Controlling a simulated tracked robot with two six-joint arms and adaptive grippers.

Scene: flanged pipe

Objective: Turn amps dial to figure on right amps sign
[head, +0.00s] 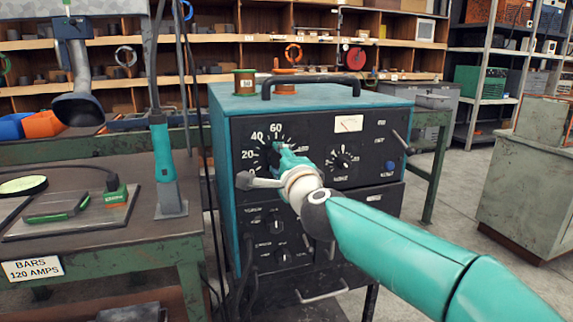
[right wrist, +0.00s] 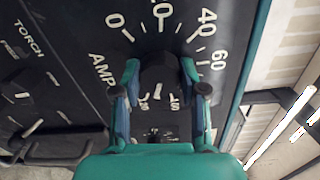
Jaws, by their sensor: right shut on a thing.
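The amps dial (head: 268,152) is on the upper left of the welder's dark front panel, with 20, 40 and 60 legible in the head view. In the right wrist view, its black knob (right wrist: 160,74) sits between my fingers, and the scale reads 0, 20, 40, 60. My right gripper (head: 279,157) is shut on the knob, one finger on each side (right wrist: 160,88). A white sign (head: 33,269) on the left bench edge reads "BARS 120 AMPS". No other amps sign shows. My left gripper is not in view.
The teal welder (head: 222,190) has a top handle (head: 310,83), a meter (head: 349,124), a second dial (head: 342,162) and lower knobs. The left bench (head: 110,225) stands close beside it, with cables hanging between.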

